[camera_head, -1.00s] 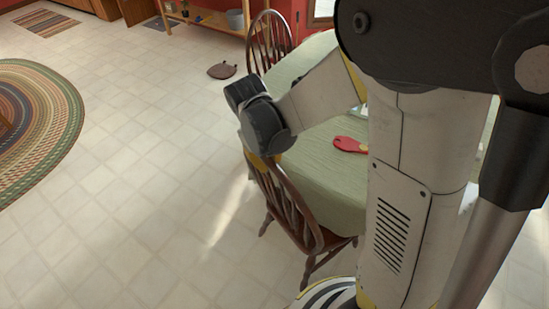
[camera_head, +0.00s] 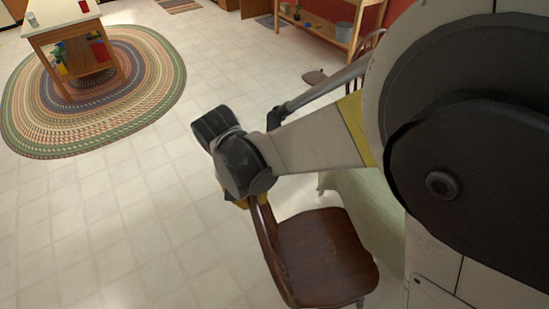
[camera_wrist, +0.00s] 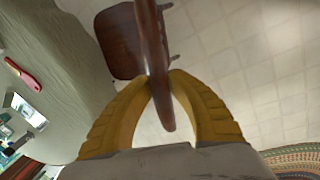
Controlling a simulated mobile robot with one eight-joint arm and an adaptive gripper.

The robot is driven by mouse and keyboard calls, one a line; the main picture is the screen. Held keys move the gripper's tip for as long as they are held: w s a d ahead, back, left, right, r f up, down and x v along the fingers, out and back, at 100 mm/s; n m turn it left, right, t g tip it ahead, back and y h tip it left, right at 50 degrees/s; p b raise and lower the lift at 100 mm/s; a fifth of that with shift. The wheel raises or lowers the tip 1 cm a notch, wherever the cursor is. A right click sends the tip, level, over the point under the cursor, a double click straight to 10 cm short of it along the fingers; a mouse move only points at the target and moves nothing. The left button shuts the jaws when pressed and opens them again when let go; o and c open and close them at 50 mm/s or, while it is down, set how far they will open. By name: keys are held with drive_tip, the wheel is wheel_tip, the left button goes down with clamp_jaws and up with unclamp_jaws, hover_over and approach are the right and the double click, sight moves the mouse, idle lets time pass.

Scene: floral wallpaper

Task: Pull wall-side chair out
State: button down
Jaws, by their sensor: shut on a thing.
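A dark brown wooden chair (camera_head: 318,252) stands in the lower middle of the head view, with its seat in plain view beside the green-covered table (camera_head: 365,205). My gripper (camera_head: 256,203) is at the top of its backrest. In the wrist view, the yellow fingers of my gripper (camera_wrist: 164,76) are shut on the chair's back (camera_wrist: 151,38), one on each side of it. The chair's seat (camera_wrist: 117,45) shows beyond, near the tablecloth edge (camera_wrist: 75,60). My arm hides much of the table in the head view.
A second chair (camera_head: 370,43) is partly hidden behind my arm, near a wooden shelf (camera_head: 325,32). A round braided rug (camera_head: 150,95) with a small wooden island (camera_head: 68,45) lies at upper left. The tiled floor left of the held chair is clear.

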drive_tip(key=shift+s+a, duration=0.2)
drive_tip(key=shift+a, duration=0.3)
drive_tip(key=c, duration=1.3)
unclamp_jaws()
drive_tip(key=shift+o, duration=0.2)
wheel_tip(320, 180, up, 12)
drive_tip(key=a, duration=0.2)
drive_tip(key=shift+s, duration=0.3)
drive_tip(key=shift+a+f, duration=0.1)
drive_tip(key=shift+f, duration=0.05)
